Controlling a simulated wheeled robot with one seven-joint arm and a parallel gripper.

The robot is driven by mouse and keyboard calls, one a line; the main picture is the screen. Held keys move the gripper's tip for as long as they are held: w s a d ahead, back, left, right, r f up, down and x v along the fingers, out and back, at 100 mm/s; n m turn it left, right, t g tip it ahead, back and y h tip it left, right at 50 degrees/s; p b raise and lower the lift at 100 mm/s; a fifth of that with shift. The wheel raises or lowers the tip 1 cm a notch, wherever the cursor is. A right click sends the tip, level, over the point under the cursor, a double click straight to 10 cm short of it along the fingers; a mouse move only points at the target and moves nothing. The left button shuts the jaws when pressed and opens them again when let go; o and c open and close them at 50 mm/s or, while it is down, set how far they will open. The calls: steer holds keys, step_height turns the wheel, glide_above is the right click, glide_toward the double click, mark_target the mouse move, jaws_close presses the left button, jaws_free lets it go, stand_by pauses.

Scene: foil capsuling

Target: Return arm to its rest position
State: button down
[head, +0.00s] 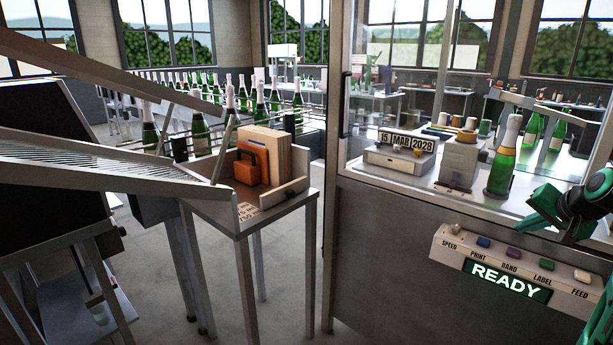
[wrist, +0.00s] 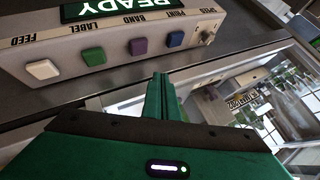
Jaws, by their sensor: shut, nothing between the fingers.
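My gripper shows in the wrist view (wrist: 163,95) with its two green fingers pressed together and nothing between them. In the head view my green arm comes in from the right edge, above the control panel (head: 515,268). The panel also shows in the wrist view (wrist: 120,40), upside down, beyond the fingertips. Its display reads READY. The fingers appear apart from the buttons.
A foil-topped green bottle (head: 504,160) stands upright on the machine deck, beside a grey block unit (head: 460,160) and a date display (head: 400,150). A metal side table (head: 240,220) holds an orange box (head: 252,160). Open floor lies between table and machine.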

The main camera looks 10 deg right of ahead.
steer(key=s+a+f+n+g, duration=0.1)
steer(key=s+a+g, duration=0.2)
steer(key=s+a, duration=0.5)
steer(key=s+a+f+n+g+y, duration=0.1)
steer(key=s+a+n+g, duration=0.1)
steer(key=s+a, duration=0.6)
steer(key=s+a+f+n+g+y, duration=0.1)
steer(key=s+a+n+g, duration=0.1)
steer(key=s+a, duration=0.6)
steer(key=shift+s+a+f+g, duration=0.2)
steer(key=shift+s+f+g, duration=0.2)
steer(key=shift+s+g, duration=0.55)
steer(key=shift+w+f, duration=0.25)
steer(key=shift+w, duration=0.4)
stand_by(1.2)
